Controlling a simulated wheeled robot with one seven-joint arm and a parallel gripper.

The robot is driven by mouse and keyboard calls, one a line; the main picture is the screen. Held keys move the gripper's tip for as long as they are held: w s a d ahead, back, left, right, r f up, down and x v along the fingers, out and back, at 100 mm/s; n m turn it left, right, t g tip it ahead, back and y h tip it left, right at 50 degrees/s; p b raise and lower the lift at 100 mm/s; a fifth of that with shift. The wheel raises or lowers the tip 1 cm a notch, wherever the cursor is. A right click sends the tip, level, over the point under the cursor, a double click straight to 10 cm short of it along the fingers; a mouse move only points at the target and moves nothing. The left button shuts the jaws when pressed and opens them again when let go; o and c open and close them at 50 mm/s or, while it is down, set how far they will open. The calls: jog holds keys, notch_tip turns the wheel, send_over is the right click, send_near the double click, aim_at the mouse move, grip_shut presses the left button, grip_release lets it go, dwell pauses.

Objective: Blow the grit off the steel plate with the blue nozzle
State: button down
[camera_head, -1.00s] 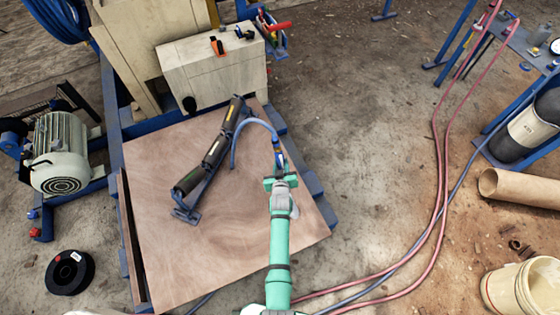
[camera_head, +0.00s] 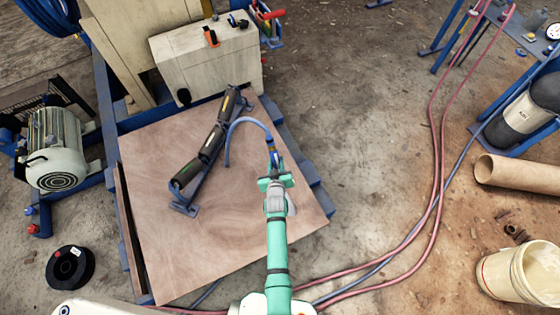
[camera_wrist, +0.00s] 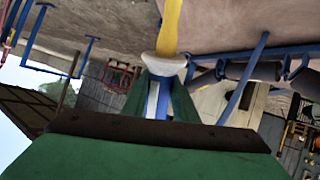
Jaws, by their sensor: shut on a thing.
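My gripper (camera_head: 274,178) is shut on the blue nozzle (camera_head: 273,154), over the right part of a large brown flat sheet (camera_head: 235,235). I cannot tell from its look whether this sheet is the steel plate, and no separate grit shows on it. A blue hose (camera_head: 247,119) arcs from the nozzle toward the left and hangs down beside the rollers. In the wrist view the blue nozzle body (camera_wrist: 157,98) sits between the green fingers, with a white collar (camera_wrist: 163,64) and a yellow part (camera_wrist: 169,28) beyond it.
A rack of dark rollers (camera_head: 210,143) lies across the sheet. A pale box-like housing (camera_head: 208,66) stands behind it. A motor (camera_head: 57,150) and black spool (camera_head: 70,268) are at left. Red hoses (camera_head: 437,180) and a white bucket (camera_head: 507,273) are at right.

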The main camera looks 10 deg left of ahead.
jog(key=s+a, duration=0.4)
jog(key=a, duration=0.2)
jog(key=shift+s, duration=0.2)
dwell(0.6)
jog(key=shift+r, duration=0.1)
dwell(0.8)
